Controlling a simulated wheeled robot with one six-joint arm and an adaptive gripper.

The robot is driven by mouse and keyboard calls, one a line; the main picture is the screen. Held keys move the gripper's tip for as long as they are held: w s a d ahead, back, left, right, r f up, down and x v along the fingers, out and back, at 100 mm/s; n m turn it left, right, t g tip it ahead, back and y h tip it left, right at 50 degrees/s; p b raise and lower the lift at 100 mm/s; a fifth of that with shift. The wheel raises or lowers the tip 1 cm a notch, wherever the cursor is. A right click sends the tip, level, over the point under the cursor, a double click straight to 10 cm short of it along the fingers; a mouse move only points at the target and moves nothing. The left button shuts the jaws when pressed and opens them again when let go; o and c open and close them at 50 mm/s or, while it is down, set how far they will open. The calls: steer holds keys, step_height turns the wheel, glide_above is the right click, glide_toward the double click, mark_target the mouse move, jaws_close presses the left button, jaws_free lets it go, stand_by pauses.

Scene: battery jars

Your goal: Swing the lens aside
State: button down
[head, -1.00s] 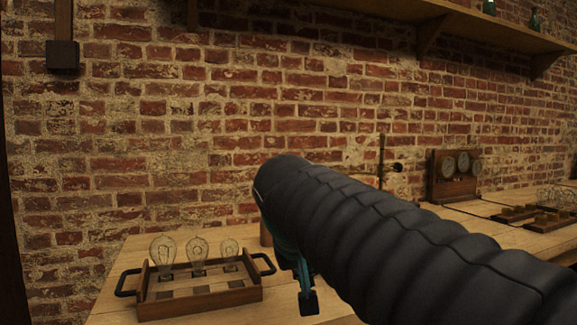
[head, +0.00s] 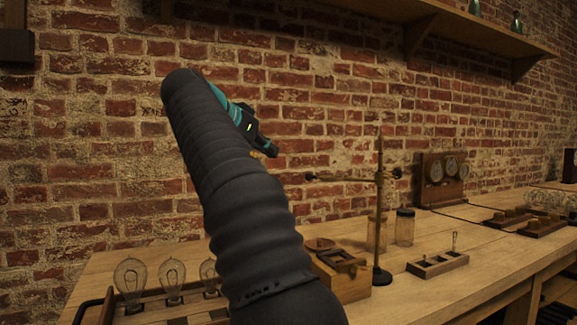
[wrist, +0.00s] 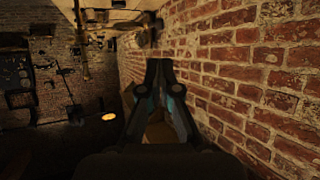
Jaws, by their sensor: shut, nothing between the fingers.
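A dark stand (head: 379,215) rises from the bench, with a brass arm (head: 345,178) reaching left from its post and a dark knob (head: 397,172) on the right. I cannot clearly make out the lens; a small round part (head: 311,177) at the arm's left end may be it, seen edge-on. My gripper (head: 270,149) is up in front of the wall, left of and a little above that end, shut and empty. In the wrist view my shut gripper (wrist: 160,66) points toward the bench, and the stand's post (wrist: 80,40) and arm (wrist: 118,26) show above left.
A wooden box (head: 345,286) with a small dish (head: 320,244) stands below the arm. Glass jars (head: 404,227) stand behind the post. A small compartment tray (head: 437,264) lies right. A tray of bulbs (head: 172,280) is front left, partly behind my arm. A shelf (head: 470,25) is above.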

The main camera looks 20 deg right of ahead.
mark_target(307, 175)
steer(key=b+x, duration=0.1)
steer(key=x, duration=1.2)
steer(key=shift+w+d+f, duration=0.15)
steer(key=shift+d, duration=0.05)
